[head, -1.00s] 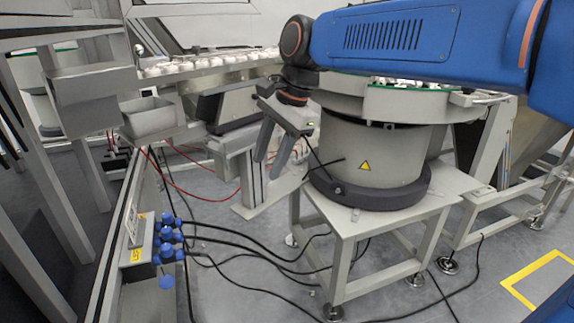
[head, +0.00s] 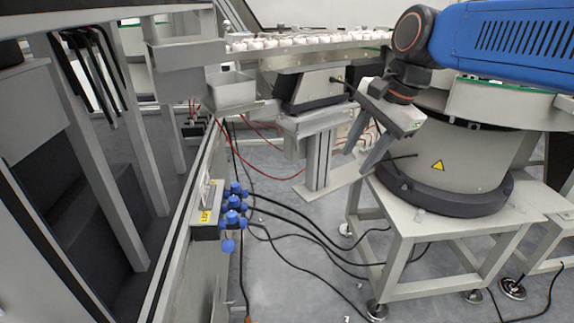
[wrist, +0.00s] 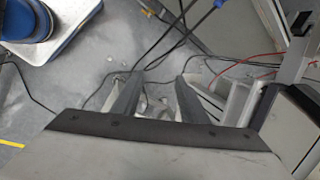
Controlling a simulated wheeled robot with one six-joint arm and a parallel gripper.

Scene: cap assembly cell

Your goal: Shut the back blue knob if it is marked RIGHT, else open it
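Several blue knobs are stacked on a small valve block at the side of a long grey frame in the head view. The back blue knob (head: 236,188) is the farthest one, and closer knobs (head: 232,218) partly cover its base. A yellow label (head: 204,216) on the block seems to read LEFT, but the print is too small to be sure. My gripper (head: 358,160) points down, well to the right of the knobs and apart from them. In the wrist view my gripper (wrist: 157,88) has its two fingers spread with nothing between them.
A grey bowl feeder (head: 455,150) on a white stand (head: 410,290) is close to the right of my gripper. A grey post (head: 318,160) stands left of it. Black cables (head: 310,240) run over the floor from the knobs. Grey floor (head: 290,290) between knobs and stand is otherwise open.

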